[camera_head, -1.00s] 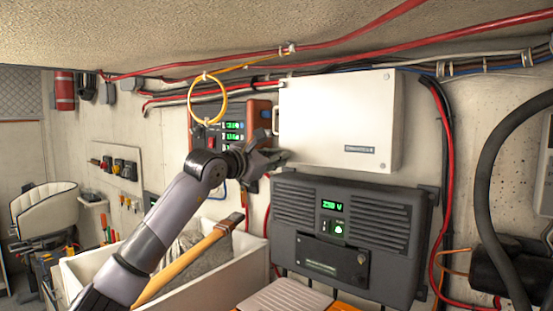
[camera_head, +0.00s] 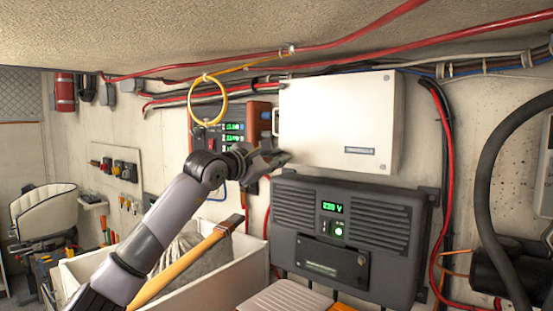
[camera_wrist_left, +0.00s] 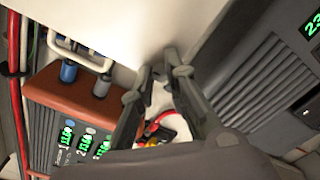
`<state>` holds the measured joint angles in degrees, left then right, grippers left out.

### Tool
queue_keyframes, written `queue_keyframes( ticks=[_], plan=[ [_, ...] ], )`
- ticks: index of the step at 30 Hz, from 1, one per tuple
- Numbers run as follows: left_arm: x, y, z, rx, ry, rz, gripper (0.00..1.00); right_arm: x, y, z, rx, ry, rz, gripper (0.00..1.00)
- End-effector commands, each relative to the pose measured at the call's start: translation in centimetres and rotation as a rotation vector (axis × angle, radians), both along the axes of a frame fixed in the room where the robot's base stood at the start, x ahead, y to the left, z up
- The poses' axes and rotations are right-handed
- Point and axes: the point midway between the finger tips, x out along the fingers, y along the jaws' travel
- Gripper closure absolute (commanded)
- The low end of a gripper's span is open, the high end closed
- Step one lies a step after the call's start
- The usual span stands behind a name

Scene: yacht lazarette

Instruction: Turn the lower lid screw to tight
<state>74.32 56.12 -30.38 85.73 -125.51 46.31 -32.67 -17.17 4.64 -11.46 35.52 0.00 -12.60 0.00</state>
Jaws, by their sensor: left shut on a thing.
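The white box (camera_head: 336,120) with its flat lid is mounted on the wall, and a small label sits at its lower right. My left gripper (camera_head: 277,160) is at the lid's lower left corner. In the left wrist view its fingertips (camera_wrist_left: 168,72) are close together against the white lid (camera_wrist_left: 150,25), shut on the lower lid screw. The fingers hide most of that screw, and its slot or mark cannot be made out. My right gripper is not in view.
A dark inverter (camera_head: 350,240) with a green display hangs just below the box. A red-brown panel (camera_head: 258,110) with green readouts is to the left, under a yellow cable loop (camera_head: 208,100). A white bin (camera_head: 215,275) with a wooden-handled hammer (camera_head: 190,262) stands below my arm.

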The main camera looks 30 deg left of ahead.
Motion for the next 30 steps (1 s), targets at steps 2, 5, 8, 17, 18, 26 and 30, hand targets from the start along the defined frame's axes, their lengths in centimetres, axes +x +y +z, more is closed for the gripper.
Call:
queue_keyframes(
  ticks=[2,5,8,17,18,26,30],
  plan=[
    [0.0,-0.1,0.0,0.0,0.0,-0.001,1.0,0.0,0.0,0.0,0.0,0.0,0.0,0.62],
    [0.0,-0.1,0.0,-0.001,0.001,-0.001,0.8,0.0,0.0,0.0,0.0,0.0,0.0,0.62],
    [0.0,0.0,0.0,-0.001,0.001,-0.001,0.73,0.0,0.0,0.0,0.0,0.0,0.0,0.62],
    [0.0,0.0,0.0,-0.001,0.001,-0.001,0.66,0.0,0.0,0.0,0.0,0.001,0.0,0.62],
    [0.0,0.0,0.0,-0.001,0.001,-0.001,0.66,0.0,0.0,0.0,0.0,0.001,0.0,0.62],
    [-1.8,0.3,-0.1,0.001,0.0,0.001,0.66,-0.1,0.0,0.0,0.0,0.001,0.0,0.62],
    [-4.8,0.6,-0.1,0.003,0.002,0.004,0.66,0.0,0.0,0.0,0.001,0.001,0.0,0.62]
  ],
)
